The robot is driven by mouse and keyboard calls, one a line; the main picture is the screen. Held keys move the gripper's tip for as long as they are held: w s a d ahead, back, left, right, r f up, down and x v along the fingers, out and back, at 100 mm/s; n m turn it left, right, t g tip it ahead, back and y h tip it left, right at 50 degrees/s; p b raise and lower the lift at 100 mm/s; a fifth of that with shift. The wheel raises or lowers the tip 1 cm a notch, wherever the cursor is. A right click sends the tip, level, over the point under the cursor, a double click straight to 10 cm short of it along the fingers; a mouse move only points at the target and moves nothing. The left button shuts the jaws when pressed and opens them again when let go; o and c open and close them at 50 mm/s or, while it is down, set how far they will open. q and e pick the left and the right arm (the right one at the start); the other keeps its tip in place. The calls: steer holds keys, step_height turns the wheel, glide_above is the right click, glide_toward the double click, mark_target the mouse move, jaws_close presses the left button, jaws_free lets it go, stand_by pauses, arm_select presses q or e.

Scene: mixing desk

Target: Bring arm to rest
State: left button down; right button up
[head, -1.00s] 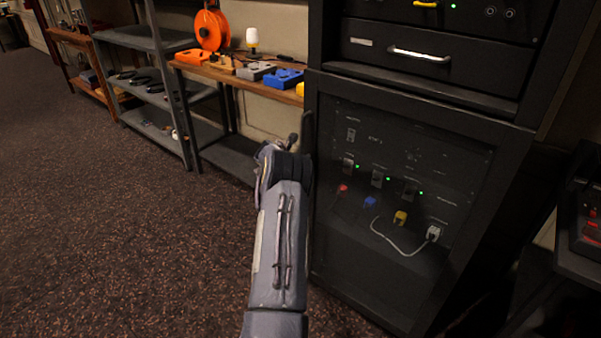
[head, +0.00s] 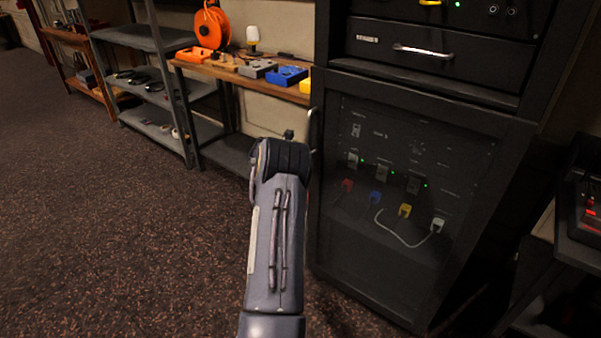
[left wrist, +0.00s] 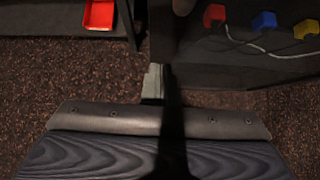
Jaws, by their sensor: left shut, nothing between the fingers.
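One of my arms rises from the bottom middle of the head view, in front of the rack's left edge. Its gripper is hidden behind the forearm there. In the left wrist view my left gripper (left wrist: 153,83) shows its fingers closed together with nothing between them. It points over the dark carpet beside the base of the rack, apart from the plugs. My right gripper is in neither view.
The black rack (head: 400,260) stands close on the right, with red (head: 347,185), blue (head: 375,197), yellow (head: 405,210) and white (head: 438,224) plugs on its front. A wooden bench (head: 225,72) and grey shelves (head: 150,38) stand behind. The carpet (head: 120,240) at left is clear.

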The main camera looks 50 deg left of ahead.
arm_select(q)
steer(key=v, duration=0.6)
steer(key=shift+s, duration=0.4)
